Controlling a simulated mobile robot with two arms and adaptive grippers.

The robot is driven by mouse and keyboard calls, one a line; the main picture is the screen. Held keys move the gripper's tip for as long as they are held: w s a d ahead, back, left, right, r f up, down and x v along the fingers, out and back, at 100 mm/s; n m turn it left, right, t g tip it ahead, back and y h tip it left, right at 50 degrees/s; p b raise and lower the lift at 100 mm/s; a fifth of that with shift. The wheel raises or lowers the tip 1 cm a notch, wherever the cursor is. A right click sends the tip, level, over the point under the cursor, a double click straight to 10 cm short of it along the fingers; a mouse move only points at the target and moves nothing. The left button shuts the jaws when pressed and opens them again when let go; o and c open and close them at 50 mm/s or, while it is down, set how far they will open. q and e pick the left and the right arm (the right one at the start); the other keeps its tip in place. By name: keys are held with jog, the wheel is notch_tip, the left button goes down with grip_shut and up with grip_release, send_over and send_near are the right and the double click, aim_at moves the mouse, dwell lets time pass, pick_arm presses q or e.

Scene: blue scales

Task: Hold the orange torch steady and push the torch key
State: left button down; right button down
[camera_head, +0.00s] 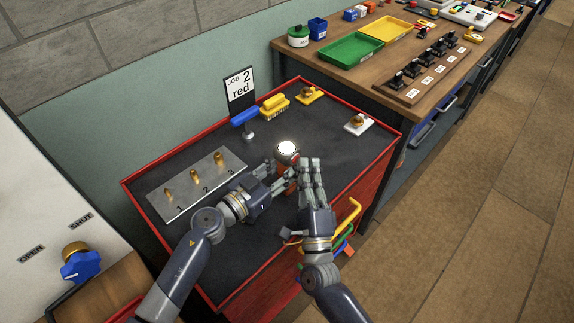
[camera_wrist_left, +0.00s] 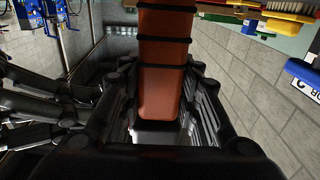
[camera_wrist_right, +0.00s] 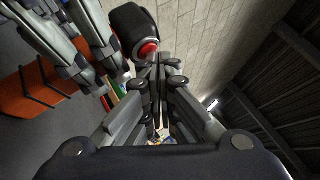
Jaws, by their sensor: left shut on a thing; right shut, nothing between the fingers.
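The orange torch (camera_head: 291,168) stands roughly upright above the dark bench top, its bright white round face (camera_head: 287,148) upward. My left gripper (camera_head: 274,172) is shut around its body from the left. In the left wrist view the orange body with black bands (camera_wrist_left: 165,60) lies between the fingers. My right gripper (camera_head: 312,168) is shut and empty, just right of the torch. In the right wrist view a black round piece with a red disc (camera_wrist_right: 148,48) is close to its fingertips; I cannot tell if they touch or whether this is the key.
Coloured handles (camera_head: 347,215) hang at the bench's right side.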

jog(key=shift+s+d, duration=0.35)
jog(key=s+d, duration=0.4)
jog(key=shift+s+d, duration=0.15)
dwell(0.5)
pick_arm(q)
jog(key=c, duration=1.1)
grip_release()
